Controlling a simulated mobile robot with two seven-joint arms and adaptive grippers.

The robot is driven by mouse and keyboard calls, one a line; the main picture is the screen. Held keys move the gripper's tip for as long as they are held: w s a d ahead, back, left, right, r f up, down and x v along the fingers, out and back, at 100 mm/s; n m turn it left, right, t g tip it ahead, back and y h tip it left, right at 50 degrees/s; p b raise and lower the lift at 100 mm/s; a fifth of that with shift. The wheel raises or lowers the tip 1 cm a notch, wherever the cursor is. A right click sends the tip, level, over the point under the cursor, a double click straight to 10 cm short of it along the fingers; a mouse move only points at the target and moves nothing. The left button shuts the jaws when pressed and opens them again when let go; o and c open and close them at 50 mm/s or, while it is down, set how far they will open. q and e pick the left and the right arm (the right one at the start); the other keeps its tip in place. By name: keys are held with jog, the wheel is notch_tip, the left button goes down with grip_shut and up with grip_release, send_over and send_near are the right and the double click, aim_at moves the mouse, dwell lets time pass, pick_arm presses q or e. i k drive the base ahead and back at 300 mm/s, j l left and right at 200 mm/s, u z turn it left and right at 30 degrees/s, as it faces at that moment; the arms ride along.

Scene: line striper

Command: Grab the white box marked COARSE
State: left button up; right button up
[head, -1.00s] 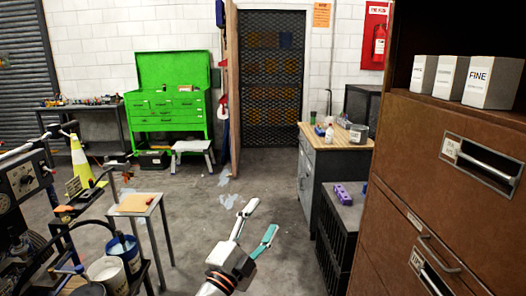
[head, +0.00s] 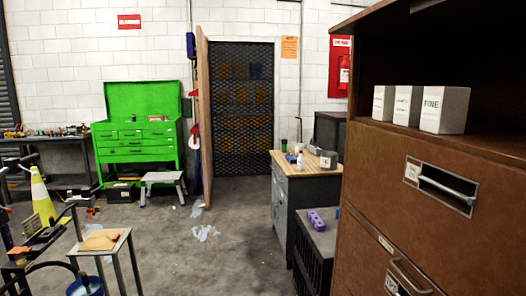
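Three white boxes stand side by side on the open top shelf of the brown cabinet at the right in the head view. The nearest and largest box (head: 444,112) reads FINE. The middle box (head: 406,106) and the far left box (head: 383,103) carry small dark print that I cannot read, so I cannot tell which is marked COARSE. The boxes look upright and close together, the nearer ones partly covering those behind. Neither of my grippers shows in this view.
The brown cabinet (head: 395,224) has drawers with metal handles below the shelf. A purple item (head: 316,220) lies on a dark crate beside it. A wooden-topped workbench (head: 300,172) stands behind. A small table (head: 101,241) is at lower left.

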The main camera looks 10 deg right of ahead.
aim_at(409, 103)
jog(key=j+z, duration=0.3)
jog(key=z, duration=0.2)
jog(key=j+z, duration=0.65)
jog(key=z, duration=0.3)
